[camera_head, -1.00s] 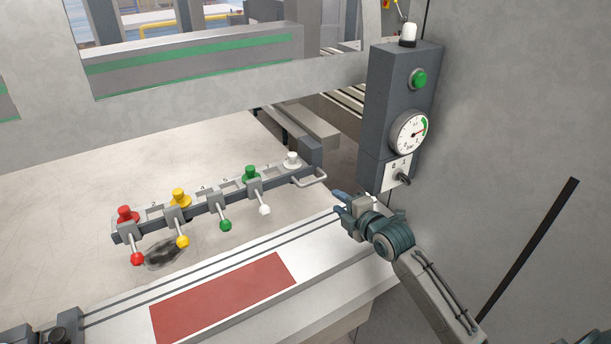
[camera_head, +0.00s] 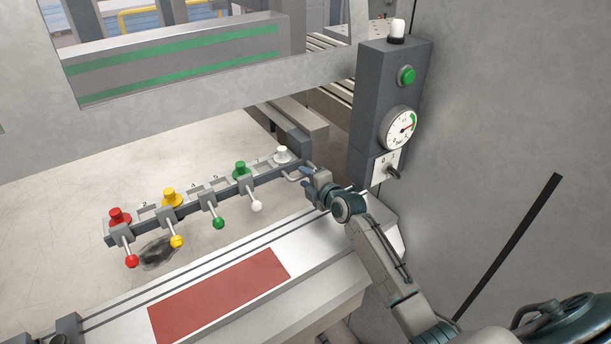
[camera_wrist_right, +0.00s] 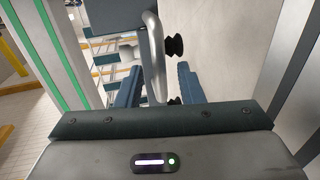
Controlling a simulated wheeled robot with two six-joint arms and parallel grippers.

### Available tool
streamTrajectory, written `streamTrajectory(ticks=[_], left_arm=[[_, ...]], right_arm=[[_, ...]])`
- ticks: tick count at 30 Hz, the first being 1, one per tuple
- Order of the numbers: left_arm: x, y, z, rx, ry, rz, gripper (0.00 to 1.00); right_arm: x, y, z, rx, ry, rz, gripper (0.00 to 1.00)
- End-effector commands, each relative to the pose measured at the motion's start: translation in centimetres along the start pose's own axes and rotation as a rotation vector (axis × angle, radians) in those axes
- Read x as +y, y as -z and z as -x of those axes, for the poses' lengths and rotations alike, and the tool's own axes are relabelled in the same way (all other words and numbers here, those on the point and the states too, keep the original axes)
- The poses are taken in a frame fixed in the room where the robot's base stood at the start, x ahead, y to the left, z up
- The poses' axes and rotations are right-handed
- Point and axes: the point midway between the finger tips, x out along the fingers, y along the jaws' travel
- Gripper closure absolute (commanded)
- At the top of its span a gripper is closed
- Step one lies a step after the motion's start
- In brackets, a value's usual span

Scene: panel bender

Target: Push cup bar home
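The cup bar (camera_head: 225,190) is a dark rail slanting up to the right, with red, yellow, green and white caps and ball-ended levers. A pale bent handle (camera_head: 293,174) is at its right end. My right gripper (camera_head: 307,176) is beside this handle. In the right wrist view the handle (camera_wrist_right: 153,62) stands upright between the two blue fingers of my gripper (camera_wrist_right: 158,85), which are apart. I see gaps at both sides; I cannot tell contact. My left gripper is not visible.
A steel table with a red panel (camera_head: 220,292) lies in front of the bar. A dark control box (camera_head: 388,110) with a green button, gauge and switch stands right of the handle. A dark fitting (camera_head: 68,328) is at the lower left. A grey wall closes the right side.

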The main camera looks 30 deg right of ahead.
Motion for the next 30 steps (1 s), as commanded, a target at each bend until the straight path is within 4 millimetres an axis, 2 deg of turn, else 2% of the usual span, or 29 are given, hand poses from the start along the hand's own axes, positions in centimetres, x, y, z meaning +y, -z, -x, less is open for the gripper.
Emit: streamTrajectory(ticks=[11, 16, 23, 30], left_arm=[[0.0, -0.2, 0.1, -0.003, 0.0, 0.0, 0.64], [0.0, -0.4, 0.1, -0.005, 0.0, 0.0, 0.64], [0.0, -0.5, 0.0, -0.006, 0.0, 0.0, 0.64], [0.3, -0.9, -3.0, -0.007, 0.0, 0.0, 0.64]], right_arm=[[0.0, 0.0, -0.5, 0.0, 0.0, 0.0, 0.66], [0.0, 0.0, -0.5, 0.0, 0.0, 0.0, 0.99], [-0.1, 0.0, -0.6, 0.0, 0.0, 0.0, 1.0], [0.0, 0.0, -3.0, 0.0, -0.005, 0.001, 1.0]])
